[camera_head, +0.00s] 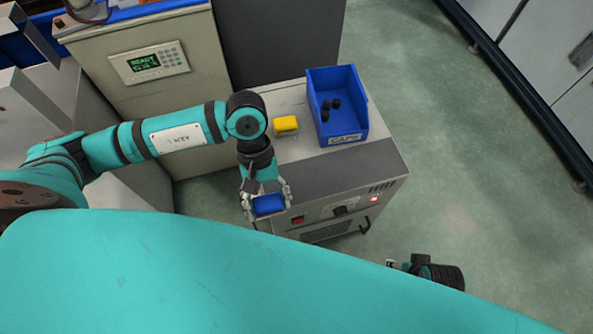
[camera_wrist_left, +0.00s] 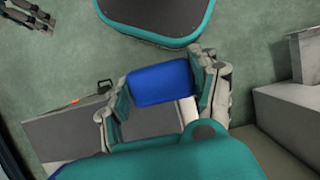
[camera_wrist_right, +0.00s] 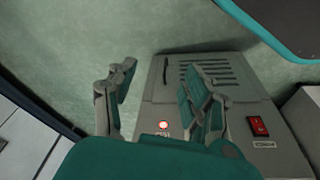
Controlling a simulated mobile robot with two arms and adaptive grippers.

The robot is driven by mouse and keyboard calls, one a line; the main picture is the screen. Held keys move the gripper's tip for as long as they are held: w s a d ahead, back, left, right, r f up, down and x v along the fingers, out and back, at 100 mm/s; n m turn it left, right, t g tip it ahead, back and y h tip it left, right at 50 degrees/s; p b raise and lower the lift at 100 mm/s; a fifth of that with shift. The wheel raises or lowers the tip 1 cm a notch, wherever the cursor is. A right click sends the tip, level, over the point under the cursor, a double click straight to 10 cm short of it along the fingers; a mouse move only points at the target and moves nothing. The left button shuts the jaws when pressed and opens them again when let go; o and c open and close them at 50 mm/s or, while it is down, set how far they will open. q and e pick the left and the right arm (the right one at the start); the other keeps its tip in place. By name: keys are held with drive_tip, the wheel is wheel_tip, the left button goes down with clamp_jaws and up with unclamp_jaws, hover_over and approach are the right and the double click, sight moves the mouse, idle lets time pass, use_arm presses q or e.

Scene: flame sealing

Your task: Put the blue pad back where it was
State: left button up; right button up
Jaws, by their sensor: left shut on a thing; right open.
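The blue pad (camera_head: 268,205) is a small blue block. My left gripper (camera_head: 267,201) is shut on it and holds it near the front left edge of the grey machine's top. In the left wrist view the blue pad (camera_wrist_left: 160,83) sits between the two fingers (camera_wrist_left: 163,88). A yellow pad (camera_head: 286,125) lies on the machine top, left of the blue bin. My right gripper (camera_head: 396,265) is low at the right of the head view, away from the pads. In the right wrist view its fingers (camera_wrist_right: 155,100) are apart with nothing between them.
The grey machine (camera_head: 375,165) has a switch, knob and lit lamp on its front. A blue bin (camera_head: 355,110) labelled caps, holding several black caps, stands on it. A panel reading READY (camera_head: 150,62) is behind at left. Free floor (camera_head: 430,120) lies to the right.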

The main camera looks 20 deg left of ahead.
use_arm(q)
drive_tip(key=b, duration=0.1)
hover_over(298, 168)
drive_tip(key=w, duration=0.1)
drive_tip(key=shift+a+f, duration=0.2)
drive_tip(key=shift+f, duration=0.35)
drive_tip(key=shift+a+f, duration=0.2)
drive_tip(key=shift+f, duration=0.35)
drive_tip(key=shift+w, duration=0.1)
drive_tip(key=shift+f+b, duration=0.45)
drive_tip(key=shift+f, duration=1.3)
use_arm(e)
wheel_tip(298, 168, up, 8)
drive_tip(key=shift+s+d+f, duration=0.15)
drive_tip(key=shift+s+f, duration=0.1)
drive_tip(key=shift+s, duration=0.1)
use_arm(q)
drive_tip(key=shift+f, duration=0.1)
drive_tip(key=shift+f+b, duration=0.15)
drive_tip(key=shift+b, duration=0.15)
drive_tip(key=o, duration=1.1)
use_arm(e)
drive_tip(key=shift+r, duration=0.15)
use_arm(q)
drive_tip(key=shift+r, duration=0.2)
use_arm(e)
drive_tip(key=shift+r+t, duration=0.15)
drive_tip(key=shift+t, duration=0.15)
